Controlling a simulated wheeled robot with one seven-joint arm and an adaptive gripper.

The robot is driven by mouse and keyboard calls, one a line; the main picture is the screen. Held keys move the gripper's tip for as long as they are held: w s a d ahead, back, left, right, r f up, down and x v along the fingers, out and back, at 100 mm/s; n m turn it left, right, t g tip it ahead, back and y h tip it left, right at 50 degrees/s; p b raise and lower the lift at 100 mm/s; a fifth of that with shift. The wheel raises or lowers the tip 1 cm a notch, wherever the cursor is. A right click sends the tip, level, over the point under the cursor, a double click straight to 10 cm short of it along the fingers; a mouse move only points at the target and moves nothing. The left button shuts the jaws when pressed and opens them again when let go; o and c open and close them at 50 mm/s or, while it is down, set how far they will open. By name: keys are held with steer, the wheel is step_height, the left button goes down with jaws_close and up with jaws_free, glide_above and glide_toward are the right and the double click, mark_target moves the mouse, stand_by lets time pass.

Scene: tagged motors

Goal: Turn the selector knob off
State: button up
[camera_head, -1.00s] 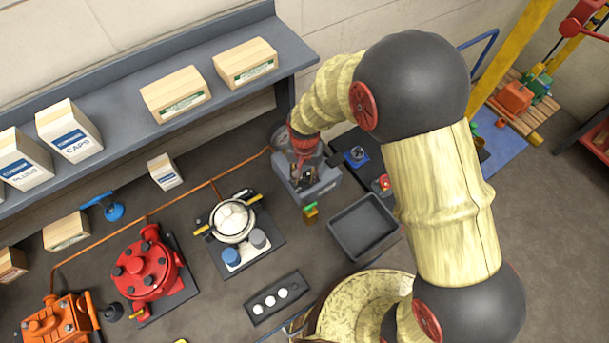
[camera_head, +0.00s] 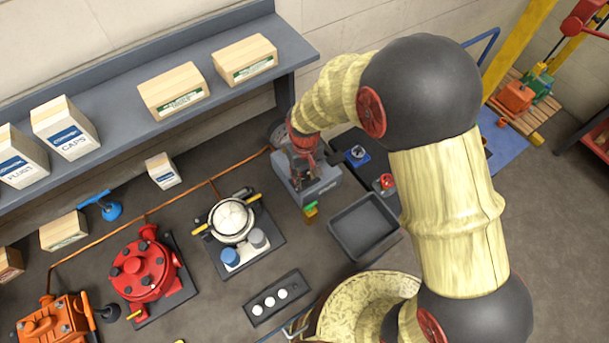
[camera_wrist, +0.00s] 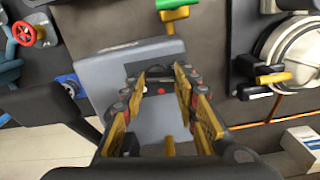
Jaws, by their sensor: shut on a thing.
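A grey control box (camera_head: 322,186) stands at the back of the bench, right of the white-lidded pot. In the wrist view its grey casing (camera_wrist: 100,72) fills the middle. My gripper (camera_head: 304,168) reaches down onto this box. In the wrist view my gripper (camera_wrist: 162,86) has its yellow-padded fingers on both sides of a small spot on the panel, with a small red dot between the tips. It is shut on the selector knob, which is mostly hidden by the fingers. I cannot read the knob's angle.
A green-and-yellow valve (camera_head: 311,212) sits just in front of the box. A black tray (camera_head: 364,227) lies to its right. The white-lidded pot (camera_head: 232,217) and a red motor (camera_head: 143,271) stand to the left. A shelf (camera_head: 110,98) with cartons runs behind.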

mark_target(305, 178)
steer(key=shift+n, duration=0.8)
steer(key=o, duration=1.1)
step_height(305, 178, up, 12)
stand_by(0.6)
